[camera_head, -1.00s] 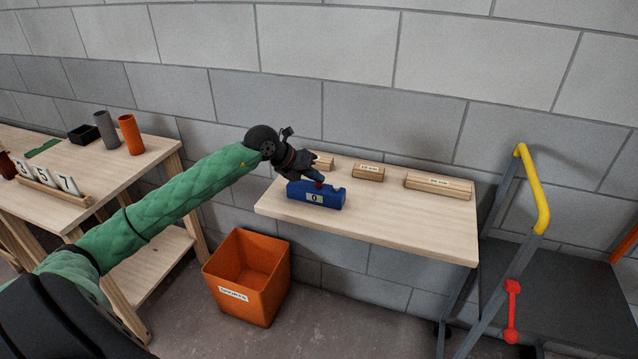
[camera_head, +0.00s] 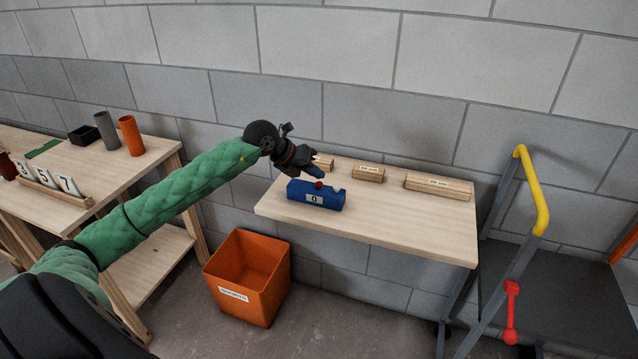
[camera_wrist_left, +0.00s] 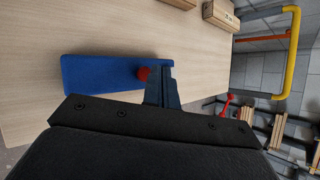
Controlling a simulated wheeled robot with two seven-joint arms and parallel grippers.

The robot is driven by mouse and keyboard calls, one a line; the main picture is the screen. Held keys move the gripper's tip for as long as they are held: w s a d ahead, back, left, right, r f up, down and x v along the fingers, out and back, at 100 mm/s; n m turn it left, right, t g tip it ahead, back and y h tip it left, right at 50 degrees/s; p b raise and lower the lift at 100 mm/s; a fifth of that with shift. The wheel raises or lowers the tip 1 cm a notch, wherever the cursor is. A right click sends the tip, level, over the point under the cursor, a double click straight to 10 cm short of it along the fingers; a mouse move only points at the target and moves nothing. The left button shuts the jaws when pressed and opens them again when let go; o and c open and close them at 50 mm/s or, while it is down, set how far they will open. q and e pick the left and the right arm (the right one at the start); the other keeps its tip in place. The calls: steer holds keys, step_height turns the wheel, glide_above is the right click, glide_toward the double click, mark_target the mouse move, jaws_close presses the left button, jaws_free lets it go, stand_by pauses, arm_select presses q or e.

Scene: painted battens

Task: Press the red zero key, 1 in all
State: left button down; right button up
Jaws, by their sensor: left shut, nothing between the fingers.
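A blue counter box (camera_head: 316,198) sits on the wooden table, with a small panel on its front reading 0. The red zero key (camera_head: 319,185) is a small round knob on top of the box. My left gripper (camera_head: 319,174) is shut and empty, its tip just above and behind the key, seemingly a little apart from it. In the left wrist view the shut fingers (camera_wrist_left: 161,84) stand right beside the red key (camera_wrist_left: 143,73), over the blue box (camera_wrist_left: 100,75). I cannot tell there whether they touch. My right gripper is not in view.
Labelled wooden battens (camera_head: 438,186) lie along the back of the table (camera_head: 390,225). An orange bin (camera_head: 247,285) stands on the floor below. A trolley with a yellow handle (camera_head: 532,190) is at the right. A side table (camera_head: 120,180) with tubes and number cards is at the left.

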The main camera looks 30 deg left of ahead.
mark_target(315, 189)
arm_select(q)
step_height(315, 189, up, 5)
steer(key=shift+p, duration=0.8)
stand_by(0.8)
